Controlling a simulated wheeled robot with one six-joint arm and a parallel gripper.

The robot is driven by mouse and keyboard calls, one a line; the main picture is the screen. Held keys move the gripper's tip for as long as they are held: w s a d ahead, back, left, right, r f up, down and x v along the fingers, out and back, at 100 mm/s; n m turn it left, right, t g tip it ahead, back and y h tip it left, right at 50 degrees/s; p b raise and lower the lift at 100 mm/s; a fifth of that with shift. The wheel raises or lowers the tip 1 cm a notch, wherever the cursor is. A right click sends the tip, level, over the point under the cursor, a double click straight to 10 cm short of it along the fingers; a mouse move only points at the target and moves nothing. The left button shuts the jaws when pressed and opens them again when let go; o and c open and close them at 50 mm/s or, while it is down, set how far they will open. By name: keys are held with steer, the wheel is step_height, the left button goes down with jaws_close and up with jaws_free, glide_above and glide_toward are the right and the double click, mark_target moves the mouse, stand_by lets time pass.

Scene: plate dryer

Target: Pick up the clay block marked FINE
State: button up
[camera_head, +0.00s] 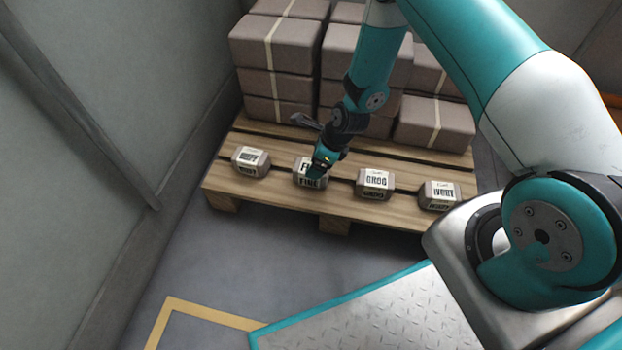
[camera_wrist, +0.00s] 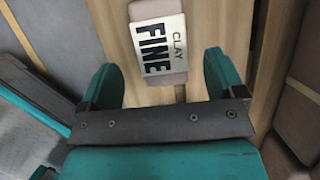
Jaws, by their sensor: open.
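The clay block marked FINE (camera_head: 310,181) sits on the front board of the wooden pallet (camera_head: 281,193), second from the left in a row of small blocks. In the wrist view the FINE block (camera_wrist: 158,45) lies on bare wood, its white label with black letters facing the camera. My gripper (camera_head: 314,173) is over this block in the head view and hides part of it. In the wrist view my gripper (camera_wrist: 163,75) has its two teal fingers spread apart, with the block between and beyond them. I cannot tell the exact height above it.
A block with a partly readable label (camera_head: 250,161) is to the left. The GROG block (camera_head: 375,184) and another labelled block (camera_head: 439,195) are to the right. Large strapped brown packs (camera_head: 275,45) are stacked behind. A grey wall (camera_head: 90,120) stands at left.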

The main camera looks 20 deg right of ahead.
mark_target(301, 166)
steer(key=b+x, duration=0.4)
steer(key=x, duration=0.3)
steer(key=shift+b, duration=0.35)
steer(key=shift+w+r, duration=0.1)
steer(key=shift+r, duration=0.1)
steer(key=shift+f, duration=0.25)
steer(key=c, duration=1.4)
